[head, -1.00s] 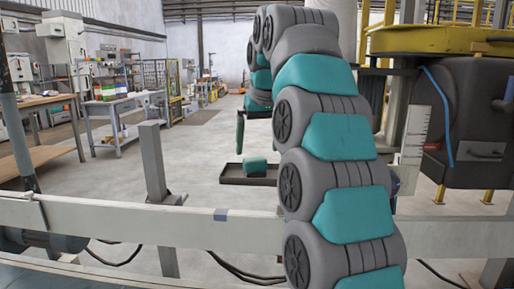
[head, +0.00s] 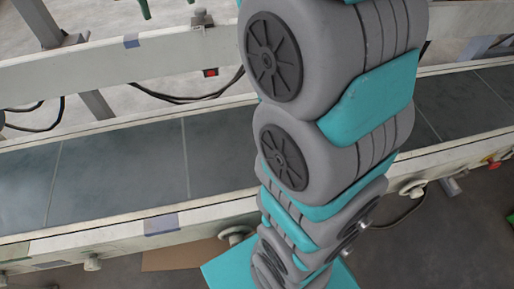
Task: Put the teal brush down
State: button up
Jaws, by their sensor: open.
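The teal brush cannot be made out in the head view now. A small green piece (head: 145,9) shows at the top edge, left of my arm, cut off by the frame; I cannot tell what it is. My grey and teal arm rises through the middle of the picture and leaves it at the top. My gripper is beyond the top edge, out of view.
A conveyor with a dark belt (head: 120,170) runs across the picture beneath my arm. Behind it is a pale rail (head: 80,65) with a small grey fitting (head: 201,19). A red switch (head: 210,73) and black cables lie between them. Knobs (head: 235,235) line the near edge.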

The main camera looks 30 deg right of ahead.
jog(key=s+f+g, duration=0.2)
jog(key=s+f, duration=0.9)
jog(key=s, duration=0.4)
jog(key=s+f+m+g, duration=0.1)
jog(key=s+f+g, duration=0.1)
jog(key=s+f, duration=1)
jog(key=s, duration=0.3)
jog(key=shift+s+d+f, duration=0.2)
jog(key=shift+s+d, duration=0.05)
jog(key=shift+d, duration=0.1)
jog(key=w+r+t, duration=0.3)
jog(key=w+r, duration=1.3)
jog(key=w, duration=0.4)
jog(key=w+r+t, duration=0.3)
jog(key=w+r, duration=1.4)
jog(key=w, duration=0.4)
jog(key=shift+n, duration=0.3)
jog(key=b+x, duration=0.4)
jog(key=x, duration=0.3)
jog(key=shift+f, duration=0.45)
jog(key=shift+w, duration=0.1)
jog(key=shift+r, duration=0.1)
jog(key=shift+c, duration=0.4)
